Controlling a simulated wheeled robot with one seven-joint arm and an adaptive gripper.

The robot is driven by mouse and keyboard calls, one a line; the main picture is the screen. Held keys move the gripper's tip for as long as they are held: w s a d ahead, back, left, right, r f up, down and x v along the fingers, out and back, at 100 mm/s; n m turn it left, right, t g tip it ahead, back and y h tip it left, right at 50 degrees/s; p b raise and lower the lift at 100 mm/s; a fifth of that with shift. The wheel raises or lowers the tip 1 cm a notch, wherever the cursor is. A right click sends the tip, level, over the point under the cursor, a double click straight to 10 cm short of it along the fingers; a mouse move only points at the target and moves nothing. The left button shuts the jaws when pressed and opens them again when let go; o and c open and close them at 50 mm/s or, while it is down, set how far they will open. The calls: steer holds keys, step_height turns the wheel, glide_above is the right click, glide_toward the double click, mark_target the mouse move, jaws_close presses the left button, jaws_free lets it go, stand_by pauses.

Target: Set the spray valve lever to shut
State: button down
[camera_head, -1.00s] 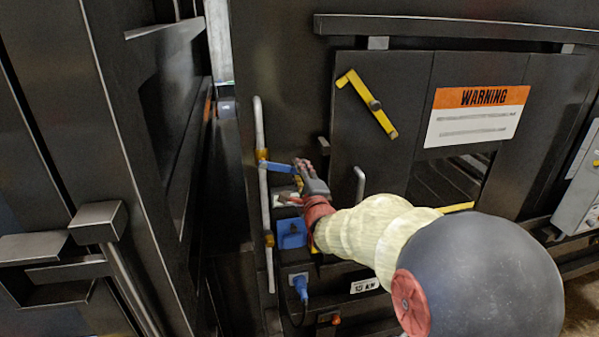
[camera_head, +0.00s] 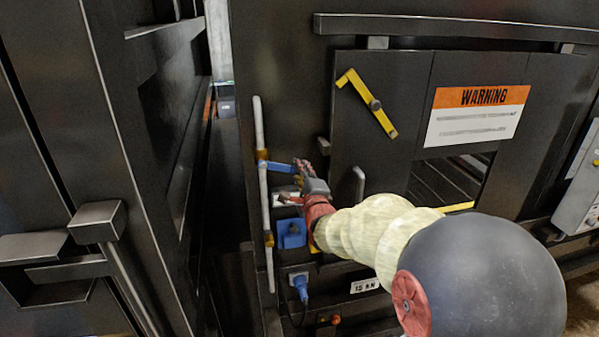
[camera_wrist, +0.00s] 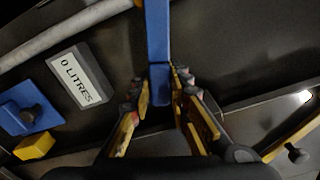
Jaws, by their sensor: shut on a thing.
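The blue spray valve lever (camera_head: 277,166) sticks out sideways to the right from a brass fitting (camera_head: 262,156) on an upright grey pipe. It slopes slightly down toward its free end. My gripper (camera_head: 302,173) is at this free end. In the wrist view the blue lever (camera_wrist: 157,45) runs down from the top edge, and its end lies between the fingers of my gripper (camera_wrist: 160,90). The fingers are shut on it. The fingertips hide part of the lever's end in the head view.
The grey pipe (camera_head: 264,205) runs close to the left of my gripper. A blue box (camera_head: 291,235) and a blue plug (camera_head: 300,285) are below. A "0 LITRES" display (camera_wrist: 79,77) is beside the lever. A yellow door handle (camera_head: 368,103) and a short grey bar (camera_head: 359,184) are to the right.

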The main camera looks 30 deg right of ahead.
steer(key=shift+d+r+n+b, duration=0.2)
steer(key=shift+r+n+b, duration=0.8)
steer(key=shift+b, duration=1.1)
steer(key=shift+r+n+b, duration=0.7)
steer(key=shift+n, duration=0.2)
steer(key=c, duration=1.6)
jaws_free()
steer(key=shift+c, duration=0.2)
steer(key=shift+s, duration=0.1)
steer(key=v, duration=1.2)
